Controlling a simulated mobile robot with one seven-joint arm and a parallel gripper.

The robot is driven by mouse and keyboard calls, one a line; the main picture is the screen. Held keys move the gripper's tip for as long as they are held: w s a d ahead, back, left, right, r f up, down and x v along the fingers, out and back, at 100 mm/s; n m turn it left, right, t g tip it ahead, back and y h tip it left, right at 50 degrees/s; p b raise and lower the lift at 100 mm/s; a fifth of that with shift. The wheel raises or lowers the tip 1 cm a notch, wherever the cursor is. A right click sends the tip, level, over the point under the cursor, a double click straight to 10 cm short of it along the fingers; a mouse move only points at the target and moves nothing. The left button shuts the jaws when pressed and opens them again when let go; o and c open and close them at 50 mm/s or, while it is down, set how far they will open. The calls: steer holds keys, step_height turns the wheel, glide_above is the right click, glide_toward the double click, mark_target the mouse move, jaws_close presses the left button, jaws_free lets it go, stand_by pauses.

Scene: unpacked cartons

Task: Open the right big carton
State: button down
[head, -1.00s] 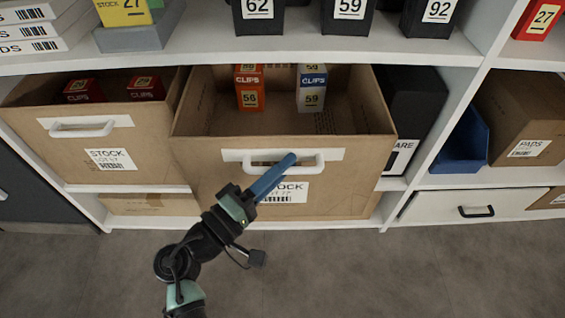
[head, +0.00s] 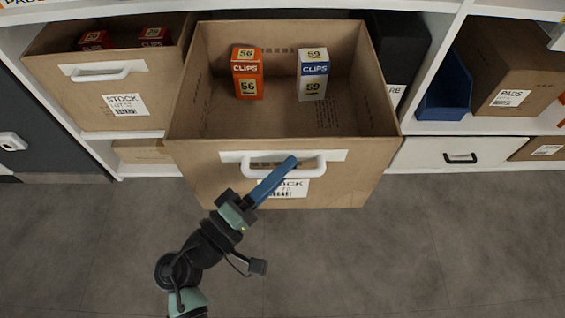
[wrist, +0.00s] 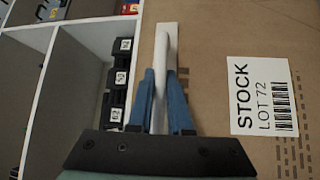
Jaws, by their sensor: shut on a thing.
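The right big carton (head: 215,180) is an open-topped brown box with a white handle (head: 312,167) and a stock label on its front. It stands well out from the shelf. Inside are an orange clips box (head: 247,75) and a blue and white clips box (head: 312,76), both upright near its back. My gripper (head: 291,160) is shut on the handle. In the wrist view its blue fingers (wrist: 160,95) lie on both sides of the white handle bar (wrist: 160,70), beside the stock label (wrist: 263,96). The carton's underside is hidden.
The left big carton (head: 85,100) sits on the shelf with red boxes inside. To the right are a black file box (head: 397,45), a blue bin (head: 446,95) and a white drawer (head: 425,155). The grey floor (head: 430,250) in front is clear.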

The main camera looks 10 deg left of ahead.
steer(key=c, duration=0.8)
jaws_free()
steer(key=shift+c, duration=0.2)
steer(key=p+v, duration=0.3)
steer(key=v, duration=1)
steer(key=shift+p, duration=0.3)
